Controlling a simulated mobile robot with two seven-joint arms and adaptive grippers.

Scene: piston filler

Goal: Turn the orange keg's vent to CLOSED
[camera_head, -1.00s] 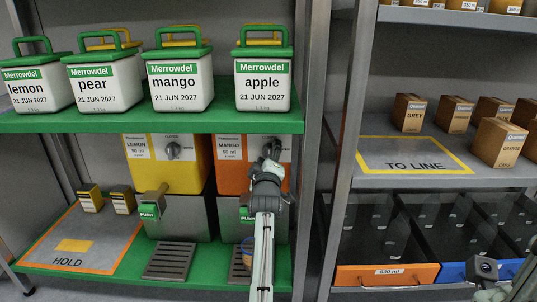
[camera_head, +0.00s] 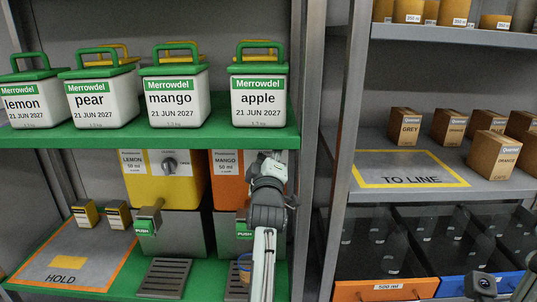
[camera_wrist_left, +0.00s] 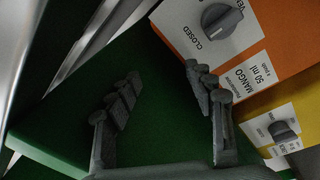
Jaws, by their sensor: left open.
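The orange keg (camera_head: 226,187), labelled MANGO 50 ml, stands on the lower green shelf. My left gripper (camera_head: 268,160) is in front of its right part and hides its vent in the head view. The left wrist view shows the keg (camera_wrist_left: 277,33) and its dark vent knob (camera_wrist_left: 221,19), with CLOSED printed beside it.
A yellow LEMON keg (camera_head: 165,190) with a similar knob (camera_head: 169,163) stands to the left. The upper green shelf (camera_head: 150,138) with white tubs is close above my gripper. A grey post (camera_head: 308,150) stands to the right. A green PUSH tap (camera_head: 244,231) is below.

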